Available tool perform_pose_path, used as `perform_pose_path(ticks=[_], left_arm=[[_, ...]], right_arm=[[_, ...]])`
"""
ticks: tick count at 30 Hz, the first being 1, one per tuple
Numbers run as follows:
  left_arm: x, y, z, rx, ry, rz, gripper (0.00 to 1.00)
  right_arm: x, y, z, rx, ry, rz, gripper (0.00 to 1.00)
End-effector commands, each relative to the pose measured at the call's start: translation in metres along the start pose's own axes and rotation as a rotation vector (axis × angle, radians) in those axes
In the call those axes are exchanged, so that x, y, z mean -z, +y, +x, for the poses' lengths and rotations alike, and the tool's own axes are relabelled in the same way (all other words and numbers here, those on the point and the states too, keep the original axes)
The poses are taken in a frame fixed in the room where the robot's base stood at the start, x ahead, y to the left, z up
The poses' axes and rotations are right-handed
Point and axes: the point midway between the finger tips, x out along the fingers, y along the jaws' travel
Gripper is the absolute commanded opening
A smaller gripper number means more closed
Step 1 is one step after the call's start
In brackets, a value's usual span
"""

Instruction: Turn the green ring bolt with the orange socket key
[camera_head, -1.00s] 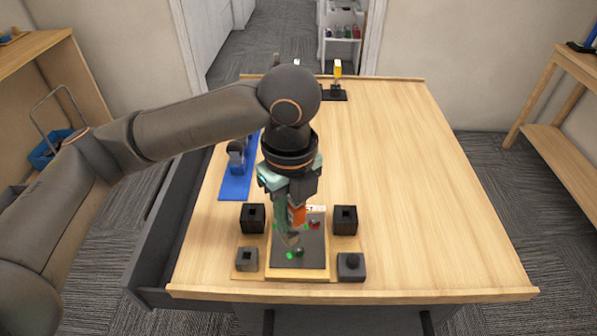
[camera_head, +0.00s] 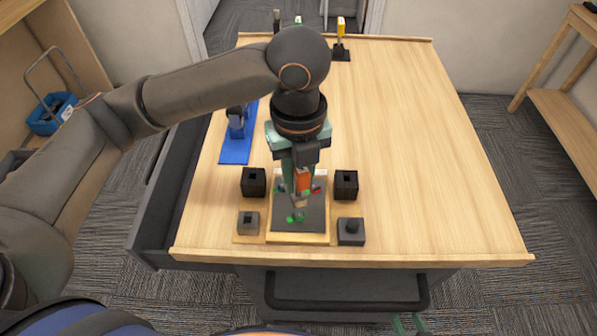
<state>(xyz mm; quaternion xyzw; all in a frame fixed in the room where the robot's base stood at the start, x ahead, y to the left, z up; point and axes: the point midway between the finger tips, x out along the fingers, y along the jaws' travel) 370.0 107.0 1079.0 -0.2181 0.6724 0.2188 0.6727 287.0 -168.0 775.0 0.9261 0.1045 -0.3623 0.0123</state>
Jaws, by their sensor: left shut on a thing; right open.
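My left gripper (camera_head: 298,180) points down over the dark plate of a small wooden fixture (camera_head: 268,238) near the table's front edge. It is shut on the orange socket key (camera_head: 304,180), whose lower end hangs just above or at the plate. The green ring bolt (camera_head: 296,218) is on the plate, close in front of the key's lower end. I cannot tell whether the key touches it. My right gripper (camera_head: 409,325) shows only as greenish fingertips at the bottom edge, apart and empty, in front of the table.
Black socketed blocks (camera_head: 253,182) and (camera_head: 346,184) stand beside the plate, with smaller blocks (camera_head: 248,222) and (camera_head: 351,231) in front. A red bolt (camera_head: 317,188) is partly hidden by the gripper. A blue mat (camera_head: 236,153) lies at left. The table's right side is clear.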

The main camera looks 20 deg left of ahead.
Motion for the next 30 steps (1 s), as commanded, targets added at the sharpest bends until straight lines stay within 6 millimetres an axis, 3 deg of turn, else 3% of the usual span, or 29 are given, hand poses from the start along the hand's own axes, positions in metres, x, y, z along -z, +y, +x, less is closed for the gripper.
perform_pose_path(ticks=[30], left_arm=[[0.0, 0.0, 0.046, 0.001, 0.0, -0.001, 0.0]], right_arm=[[-0.003, 0.0, 0.001, 0.0, -0.003, 0.0, 0.47]])
